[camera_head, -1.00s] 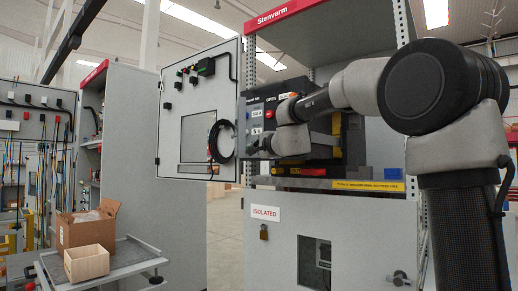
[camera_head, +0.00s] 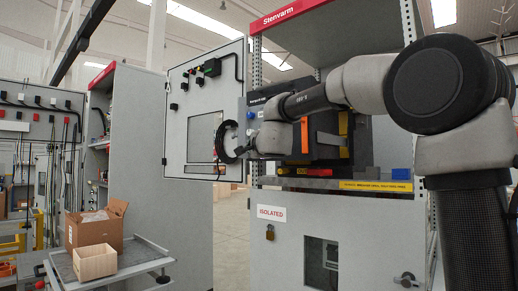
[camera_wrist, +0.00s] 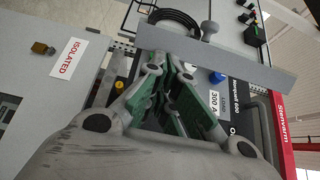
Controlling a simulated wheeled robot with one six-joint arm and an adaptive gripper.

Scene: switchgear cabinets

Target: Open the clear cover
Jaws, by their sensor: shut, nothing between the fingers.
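The clear cover cannot be made out for certain in either view; it is see-through or hidden behind my arm. The dark breaker panel (camera_head: 262,100) stands in the open cabinet, with my arm across most of its front. The wrist view shows part of this panel (camera_wrist: 233,112), with a "300 A" label and a blue knob (camera_wrist: 217,77). My gripper (camera_wrist: 178,100) is shut and empty, its green-padded fingers close together in front of the panel. In the head view my gripper (camera_head: 247,146) is small, near the panel's left side; contact cannot be told.
The open cabinet door (camera_head: 203,112) stands left of the panel, close to my gripper, with a black cable coil (camera_wrist: 175,19). A grey metal strip (camera_wrist: 240,65) crosses ahead of the fingers. A padlock (camera_head: 270,233) hangs below "ISOLATED". A trolley (camera_head: 140,265) carries boxes.

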